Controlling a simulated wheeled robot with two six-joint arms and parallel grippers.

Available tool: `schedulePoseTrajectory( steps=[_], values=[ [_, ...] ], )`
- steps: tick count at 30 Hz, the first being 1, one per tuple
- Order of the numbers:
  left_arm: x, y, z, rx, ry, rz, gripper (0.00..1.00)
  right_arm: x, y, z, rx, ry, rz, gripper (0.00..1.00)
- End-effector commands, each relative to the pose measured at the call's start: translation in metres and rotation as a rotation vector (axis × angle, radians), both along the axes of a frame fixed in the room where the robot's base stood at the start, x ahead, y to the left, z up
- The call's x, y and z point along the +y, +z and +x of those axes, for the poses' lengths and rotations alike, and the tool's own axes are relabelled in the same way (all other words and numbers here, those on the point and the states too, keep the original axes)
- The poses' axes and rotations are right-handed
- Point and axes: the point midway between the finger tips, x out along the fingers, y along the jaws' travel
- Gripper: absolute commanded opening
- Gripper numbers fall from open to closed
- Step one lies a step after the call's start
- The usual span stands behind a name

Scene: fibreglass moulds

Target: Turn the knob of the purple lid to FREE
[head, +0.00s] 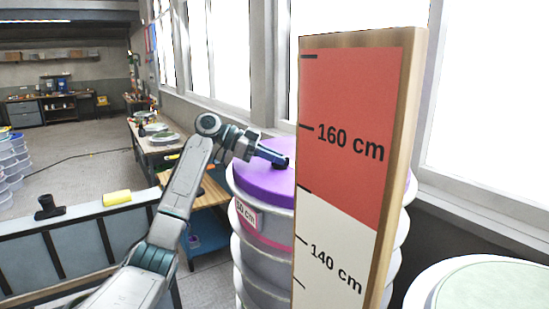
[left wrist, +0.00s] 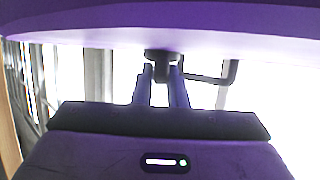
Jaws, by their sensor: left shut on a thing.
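The purple lid (head: 262,184) sits on top of a tall stack of pale ribbed moulds behind the height board. Its dark knob (head: 281,164) is small and mostly covered by my left gripper (head: 276,158), which reaches in from the left. In the left wrist view the lid (left wrist: 90,25) spans the top of the picture, with the dark knob (left wrist: 160,55) at its edge. The two fingers of my left gripper (left wrist: 162,75) are closed on the knob. The knob's markings and pointing direction cannot be read. My right gripper is not in view.
A tall wooden board (head: 350,150) marked 160 cm and 140 cm stands close in front of the stack and hides its right part. Another round mould (head: 490,285) is at the lower right. A bench with a yellow sponge (head: 117,197) is at the left.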

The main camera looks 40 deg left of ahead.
Motion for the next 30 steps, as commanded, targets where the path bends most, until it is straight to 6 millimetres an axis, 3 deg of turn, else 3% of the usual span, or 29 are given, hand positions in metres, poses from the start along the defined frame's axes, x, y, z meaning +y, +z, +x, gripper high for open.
schedulePoseTrajectory(
  steps=[21, 22, 25, 30],
  values=[
    [0.0003, -0.001, 0.001, 0.002, -0.079, 0.002, 0.0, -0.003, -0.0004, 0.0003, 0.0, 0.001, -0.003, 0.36],
    [0.0003, -0.001, 0.001, 0.002, -0.079, 0.002, 0.17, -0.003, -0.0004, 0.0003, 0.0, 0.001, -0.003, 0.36],
    [0.0004, -0.0009, 0.001, 0.002, -0.079, 0.001, 0.35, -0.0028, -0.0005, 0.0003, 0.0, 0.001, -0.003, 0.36],
    [0.0004, -0.0007, 0.001, 0.002, -0.078, 0.001, 0.35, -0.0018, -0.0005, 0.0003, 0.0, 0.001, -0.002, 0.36]
  ],
)
